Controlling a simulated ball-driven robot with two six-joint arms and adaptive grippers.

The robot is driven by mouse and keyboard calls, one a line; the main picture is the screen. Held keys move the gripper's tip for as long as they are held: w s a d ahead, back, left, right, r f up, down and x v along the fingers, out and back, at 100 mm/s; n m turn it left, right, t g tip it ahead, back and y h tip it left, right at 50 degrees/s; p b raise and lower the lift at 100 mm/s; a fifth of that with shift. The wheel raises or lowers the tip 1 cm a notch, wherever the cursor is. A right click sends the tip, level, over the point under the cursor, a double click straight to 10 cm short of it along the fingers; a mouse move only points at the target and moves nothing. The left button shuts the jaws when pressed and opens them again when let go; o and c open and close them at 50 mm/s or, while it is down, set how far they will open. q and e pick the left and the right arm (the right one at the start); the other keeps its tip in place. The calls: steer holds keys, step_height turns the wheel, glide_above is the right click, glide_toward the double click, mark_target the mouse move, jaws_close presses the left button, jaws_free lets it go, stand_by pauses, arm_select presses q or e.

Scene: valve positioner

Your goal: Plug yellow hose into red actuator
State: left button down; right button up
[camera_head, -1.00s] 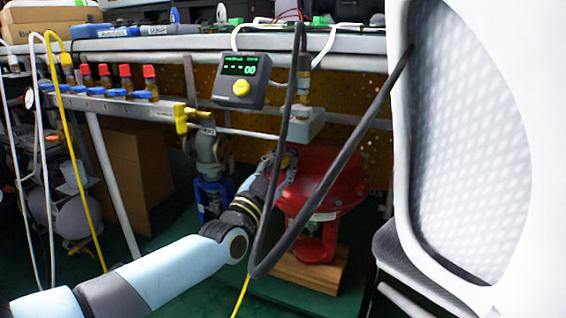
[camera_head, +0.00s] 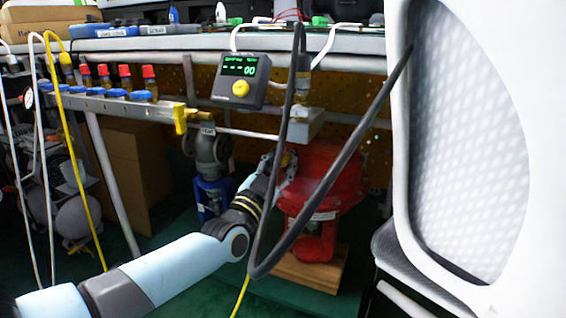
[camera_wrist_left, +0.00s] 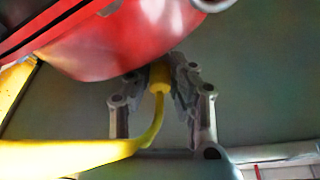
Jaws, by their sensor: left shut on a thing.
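The red actuator (camera_head: 332,190) stands on a wooden block in the middle of the head view. My left arm reaches to its left side, and my left gripper (camera_head: 283,160) is at the actuator, partly hidden by a dark cable. In the left wrist view, my left gripper (camera_wrist_left: 160,92) is shut on the yellow hose (camera_wrist_left: 158,118), around its yellow end fitting. The fitting points at the underside of the red actuator (camera_wrist_left: 125,40). I cannot tell whether the fitting touches it. Part of the hose also shows in the head view (camera_head: 241,297). My right gripper is not in view.
A white chair back (camera_head: 480,140) blocks the right side. A blue-based valve (camera_head: 212,190) stands to the left of the actuator.

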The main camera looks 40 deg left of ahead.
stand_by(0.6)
arm_select(q)
steer(key=shift+w+a, duration=0.1)
steer(key=shift+w, duration=0.35)
steer(key=c, duration=1.1)
jaws_free()
steer(key=v, duration=1.2)
